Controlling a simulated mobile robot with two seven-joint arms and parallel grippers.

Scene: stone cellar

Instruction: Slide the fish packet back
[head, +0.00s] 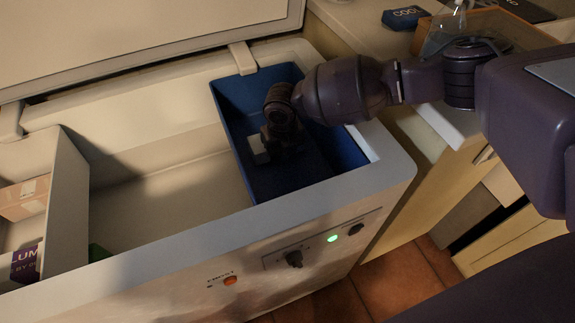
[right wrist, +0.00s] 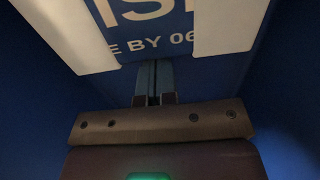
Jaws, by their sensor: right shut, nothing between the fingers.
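The fish packet (right wrist: 222,28) shows in the right wrist view as a blue and white surface with large, cut-off white lettering and "BY 06" below it. In the head view a pale patch beside my gripper, inside the blue bin (head: 232,130), may be part of it; my arm hides the rest. My right gripper (right wrist: 155,78) is shut and empty, pointing down into the bin, also seen in the head view (head: 280,145). Its fingertips are at the packet's lettered face or just short of it; I cannot tell if they touch. My left gripper is out of view.
The bin sits at the right end of an open chest freezer (head: 195,232) with its lid (head: 150,35) raised. The freezer's middle is mostly empty. A divider (head: 70,200) and a cardboard box (head: 25,197) stand left. A counter (head: 375,45) with items lies right.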

